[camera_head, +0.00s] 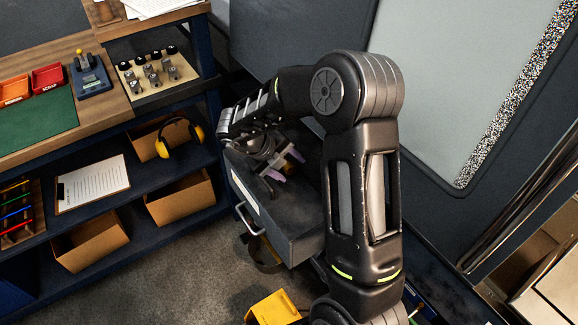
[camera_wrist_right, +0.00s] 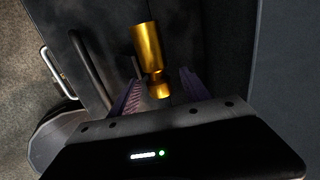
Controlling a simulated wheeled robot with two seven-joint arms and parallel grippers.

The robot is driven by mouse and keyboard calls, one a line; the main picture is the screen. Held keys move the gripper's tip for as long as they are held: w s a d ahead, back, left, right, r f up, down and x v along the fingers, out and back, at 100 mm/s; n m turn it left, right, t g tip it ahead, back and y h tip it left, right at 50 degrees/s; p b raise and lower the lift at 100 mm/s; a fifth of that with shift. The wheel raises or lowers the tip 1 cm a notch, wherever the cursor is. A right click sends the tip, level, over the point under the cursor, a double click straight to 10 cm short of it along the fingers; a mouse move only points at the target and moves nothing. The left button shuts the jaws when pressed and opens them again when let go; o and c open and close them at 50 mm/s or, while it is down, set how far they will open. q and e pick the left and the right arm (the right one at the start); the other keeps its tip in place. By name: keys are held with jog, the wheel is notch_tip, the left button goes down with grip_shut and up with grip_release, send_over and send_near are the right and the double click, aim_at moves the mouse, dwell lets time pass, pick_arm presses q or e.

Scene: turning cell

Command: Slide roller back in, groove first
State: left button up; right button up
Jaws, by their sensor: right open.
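A brass-coloured roller (camera_wrist_right: 147,42) shows in the right wrist view, with its narrow groove (camera_wrist_right: 157,75) towards the end nearer my gripper. My right gripper (camera_head: 283,165) is open above a pulled-out dark drawer in the head view. In the right wrist view its purple ridged fingers (camera_wrist_right: 160,92) stand apart on either side of the roller's grooved end, with a gap visible at each side. What the roller rests in is too dark to tell. My left gripper is not in view.
The drawer (camera_head: 305,247) has a metal handle (camera_head: 250,220) on its front. A dark shelf unit to the left holds cardboard boxes (camera_head: 182,198), a clipboard (camera_head: 92,183) and yellow earmuffs (camera_head: 180,137). A tray of small metal parts (camera_head: 157,77) lies above.

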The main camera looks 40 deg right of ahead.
jog(key=v, duration=0.7)
jog(key=shift+r, duration=0.15)
jog(key=shift+w+a, duration=0.1)
